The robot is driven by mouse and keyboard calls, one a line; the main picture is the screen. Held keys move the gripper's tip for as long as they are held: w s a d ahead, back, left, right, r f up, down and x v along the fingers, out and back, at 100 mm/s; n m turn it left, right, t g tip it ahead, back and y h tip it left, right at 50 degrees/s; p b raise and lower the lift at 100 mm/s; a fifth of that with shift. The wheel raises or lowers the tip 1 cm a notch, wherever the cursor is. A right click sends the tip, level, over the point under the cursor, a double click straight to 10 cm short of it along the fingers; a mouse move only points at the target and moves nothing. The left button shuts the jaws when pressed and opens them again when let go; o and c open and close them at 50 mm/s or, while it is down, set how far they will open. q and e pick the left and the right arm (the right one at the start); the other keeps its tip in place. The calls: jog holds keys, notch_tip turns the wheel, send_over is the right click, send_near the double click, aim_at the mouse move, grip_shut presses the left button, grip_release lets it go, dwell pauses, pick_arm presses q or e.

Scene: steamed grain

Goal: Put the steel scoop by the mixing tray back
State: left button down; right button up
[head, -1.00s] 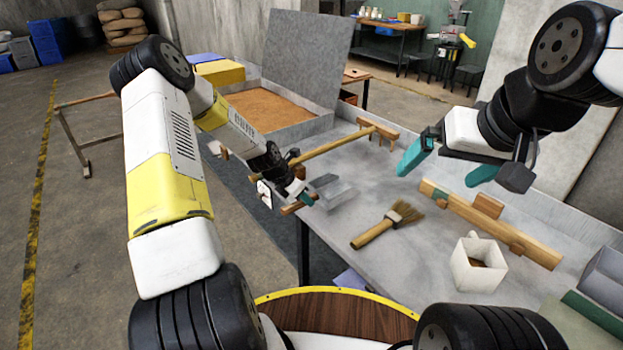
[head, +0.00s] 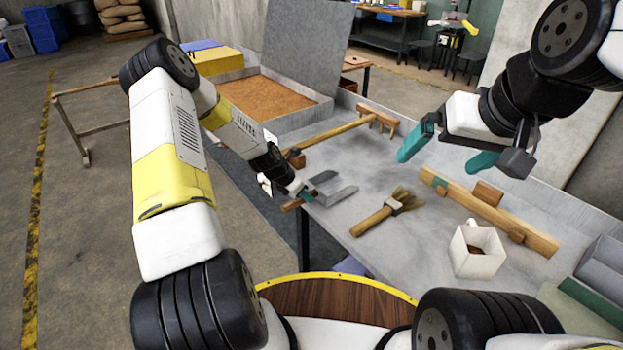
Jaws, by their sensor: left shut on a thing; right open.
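The steel scoop (head: 338,188) is a grey open trough with a short wooden handle (head: 291,205). It is at the left front edge of the grey worktable (head: 345,228). My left gripper (head: 306,195) is shut on the handle, which sticks out past the table edge. I cannot tell whether the scoop touches the tabletop. The mixing tray (head: 318,115), a grey metal tray with brown grain in it, is behind the scoop. My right gripper (head: 445,150) is open and empty above the right part of the table.
A wooden rake (head: 345,130) lies between scoop and tray. A brush (head: 375,220) lies right of the scoop. A wooden bar (head: 480,212) and a white square mug (head: 477,262) are further right. The tabletop between brush and rake is clear.

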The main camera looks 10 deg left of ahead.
pick_arm(q)
jog(key=shift+f, duration=0.3)
dwell(0.4)
jog(key=c, duration=1.1)
grip_release()
